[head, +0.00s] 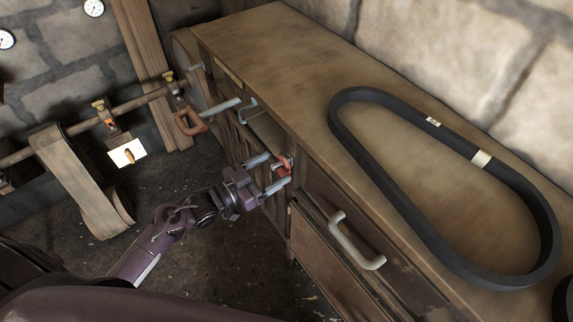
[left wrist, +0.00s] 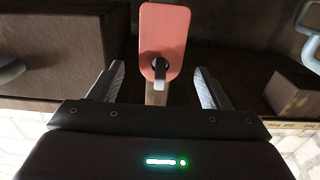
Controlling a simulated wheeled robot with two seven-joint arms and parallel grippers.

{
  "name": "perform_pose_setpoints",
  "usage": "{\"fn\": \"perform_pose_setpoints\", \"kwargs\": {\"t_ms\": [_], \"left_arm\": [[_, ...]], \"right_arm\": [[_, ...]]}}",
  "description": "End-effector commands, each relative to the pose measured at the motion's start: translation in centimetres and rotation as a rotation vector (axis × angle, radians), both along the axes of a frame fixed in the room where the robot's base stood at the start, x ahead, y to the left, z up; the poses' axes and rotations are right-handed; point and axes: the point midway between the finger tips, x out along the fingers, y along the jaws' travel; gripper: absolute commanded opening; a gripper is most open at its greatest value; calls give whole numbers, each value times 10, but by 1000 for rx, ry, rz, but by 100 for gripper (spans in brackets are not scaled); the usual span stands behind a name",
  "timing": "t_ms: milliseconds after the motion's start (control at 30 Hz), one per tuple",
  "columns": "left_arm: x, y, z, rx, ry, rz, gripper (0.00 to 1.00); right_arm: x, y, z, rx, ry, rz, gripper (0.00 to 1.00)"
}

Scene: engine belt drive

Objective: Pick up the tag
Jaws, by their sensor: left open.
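The tag (left wrist: 165,30) is a flat pink-red plate with rounded corners, and a dark hook or peg shows at its lower end in the left wrist view. In the head view, the red tag (head: 284,170) is small and partly hidden, at the front of the workbench. My left gripper (head: 276,172) is open, with its two fingers pointing at the tag. In the left wrist view, the open left gripper (left wrist: 160,80) has one finger on each side of the tag's lower end, with gaps on both sides. My right gripper is not in view.
A large black belt (head: 392,199) lies on the workbench top (head: 290,50). A pale drawer handle (head: 355,240) sticks out to the right of my left gripper. The floor (head: 185,170) there looks clear.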

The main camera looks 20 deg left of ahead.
Motion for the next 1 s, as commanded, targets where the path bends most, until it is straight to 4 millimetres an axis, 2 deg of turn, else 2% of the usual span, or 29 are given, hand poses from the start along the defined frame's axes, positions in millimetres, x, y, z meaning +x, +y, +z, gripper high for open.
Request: {"fn": "perform_pose_setpoints", "kwargs": {"t_ms": [133,233,367,667,1000], "left_arm": [[16,-11,5,-2,-1,1,71],[29,-21,7,-3,0,2,71],[42,-31,4,-1,1,2,71],[46,-35,1,1,2,2,71],[46,-34,1,1,2,2,28]], "right_arm": [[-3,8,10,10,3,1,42],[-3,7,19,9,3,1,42],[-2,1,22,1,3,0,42],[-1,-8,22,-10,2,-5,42],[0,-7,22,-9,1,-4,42]]}}
